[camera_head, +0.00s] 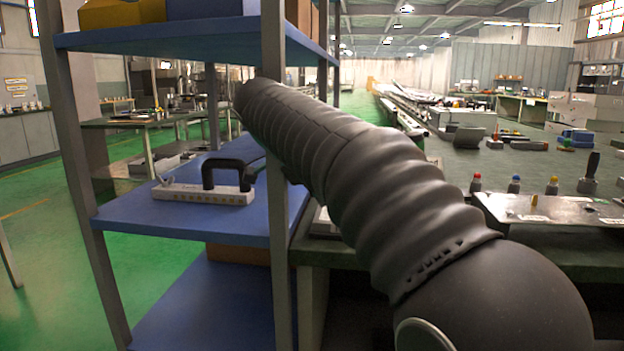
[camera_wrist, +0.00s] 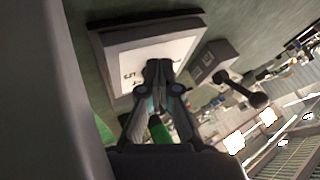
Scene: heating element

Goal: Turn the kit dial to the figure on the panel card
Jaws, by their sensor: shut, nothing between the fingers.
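In the wrist view, a box with a white face (camera_wrist: 140,55) stands behind my gripper. The face carries dark figures; a 5 and perhaps a 4 show near its lower edge. My gripper (camera_wrist: 161,66) is shut and empty, its fingertips in front of this face. I cannot tell whether they touch it. The fingers hide part of the face, and no dial knob is clearly visible. In the head view my arm hides my gripper and both boxes.
A black lever with a round knob (camera_wrist: 252,95) is close to the grey box. In the head view, a blue shelf rack (camera_head: 115,215) stands at left, holding a pale bar with a black handle (camera_head: 206,190). Several small items crowd the bench (camera_head: 445,165) at right.

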